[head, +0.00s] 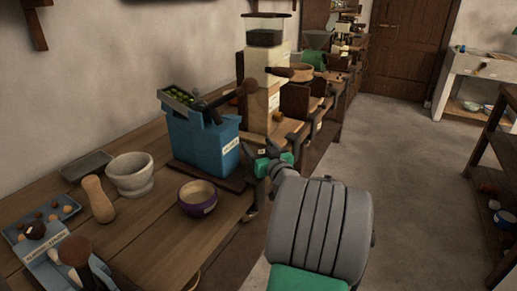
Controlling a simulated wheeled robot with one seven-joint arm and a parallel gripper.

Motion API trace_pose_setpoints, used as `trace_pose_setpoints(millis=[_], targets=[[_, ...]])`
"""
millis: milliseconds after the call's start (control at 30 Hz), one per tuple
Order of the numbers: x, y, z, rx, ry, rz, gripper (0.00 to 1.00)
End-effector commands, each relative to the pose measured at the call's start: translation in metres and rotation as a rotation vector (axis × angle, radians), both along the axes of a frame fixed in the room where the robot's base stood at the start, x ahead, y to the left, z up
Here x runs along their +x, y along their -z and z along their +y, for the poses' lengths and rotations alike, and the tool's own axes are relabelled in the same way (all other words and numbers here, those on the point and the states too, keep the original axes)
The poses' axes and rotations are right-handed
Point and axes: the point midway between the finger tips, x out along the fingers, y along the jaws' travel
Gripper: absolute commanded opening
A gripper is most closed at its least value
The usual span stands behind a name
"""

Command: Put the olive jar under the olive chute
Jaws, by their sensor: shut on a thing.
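A blue machine (203,141) with a pale label stands on the wooden counter. Green olives (179,95) lie in a tray on its top, and a dark lever with a brown knob sticks out to the right. Its olive chute is not clear from here. My gripper (272,163), with green and dark parts, is just right of the machine's lower corner, by the counter's edge. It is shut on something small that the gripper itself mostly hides. I cannot make out an olive jar for certain.
A purple bowl (198,198) stands in front of the blue machine. A stone mortar (132,175), a wooden pestle (98,199) and a blue tray (42,217) are further left. A tall cream machine (264,85) stands behind. The floor (415,150) at right is clear.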

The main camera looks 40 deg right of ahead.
Motion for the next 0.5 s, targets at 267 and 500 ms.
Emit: trace_pose_setpoints(millis=[267,500], targets=[[0.0002,0.0001,-0.0003,-0.004,0.0,-0.003,0.18],[0.0001,0.0003,-0.0003,-0.003,0.0,-0.002,0.8]])
